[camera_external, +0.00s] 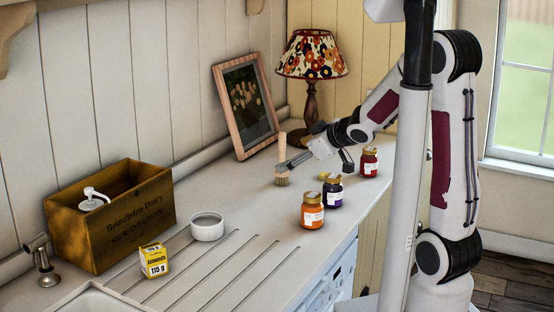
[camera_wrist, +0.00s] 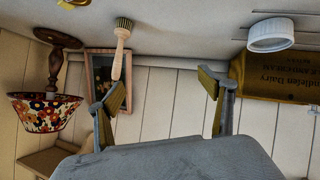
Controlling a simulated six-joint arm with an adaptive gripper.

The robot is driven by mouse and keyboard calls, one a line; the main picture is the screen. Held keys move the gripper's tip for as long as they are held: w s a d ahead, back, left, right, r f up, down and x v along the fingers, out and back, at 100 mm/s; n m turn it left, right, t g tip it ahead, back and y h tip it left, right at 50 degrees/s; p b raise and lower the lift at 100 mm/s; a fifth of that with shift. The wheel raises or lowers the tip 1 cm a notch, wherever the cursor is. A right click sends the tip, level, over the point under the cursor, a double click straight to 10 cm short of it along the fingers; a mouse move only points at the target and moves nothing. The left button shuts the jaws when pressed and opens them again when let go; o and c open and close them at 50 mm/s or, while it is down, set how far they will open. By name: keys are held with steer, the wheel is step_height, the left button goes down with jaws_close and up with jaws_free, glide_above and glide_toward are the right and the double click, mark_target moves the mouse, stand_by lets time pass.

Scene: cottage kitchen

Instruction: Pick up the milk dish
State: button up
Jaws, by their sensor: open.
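The milk dish is the small round white ramekin (camera_external: 207,227) on the counter, in front of the wooden crate's right end. In the wrist view, which is upside down, the white ribbed dish (camera_wrist: 271,36) is at the upper right, beyond the right finger. My gripper (camera_external: 314,166) is above the counter near the brush and jars, well to the right of the dish and apart from it. In the wrist view my gripper (camera_wrist: 164,93) has its two fingers wide apart with nothing between them.
A wooden dairy crate (camera_external: 125,222) with a white pump bottle stands behind the dish. A small yellow box (camera_external: 154,261) is in front of it. A brush (camera_external: 282,165), orange jar (camera_external: 312,211), purple jar (camera_external: 332,191), red jar (camera_external: 369,162), picture frame (camera_external: 246,105) and lamp (camera_external: 311,60) are nearer my gripper.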

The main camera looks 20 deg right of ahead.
steer(key=s+a+f+n+g+y, duration=0.1)
steer(key=a+f+n+g+y, duration=0.25)
steer(key=a, duration=0.75)
steer(key=n+g+y, duration=0.2)
steer(key=g+y, duration=0.1)
steer(key=y, duration=0.1)
glide_toward(206, 220)
steer(key=s+a, duration=0.2)
steer(key=s, duration=0.1)
steer(key=shift+s+r, duration=0.15)
steer(key=shift+r, duration=0.25)
steer(key=shift+s+a+f+n, duration=0.15)
steer(key=shift+s+a+n, duration=0.1)
steer(key=shift+s, duration=0.05)
steer(key=shift+x, duration=1.3)
steer(key=shift+w+r+x, duration=0.15)
steer(key=shift+w+x, duration=0.05)
steer(key=shift+x, duration=1.1)
steer(key=shift+w+r+x, duration=0.15)
steer(key=shift+x, duration=1.15)
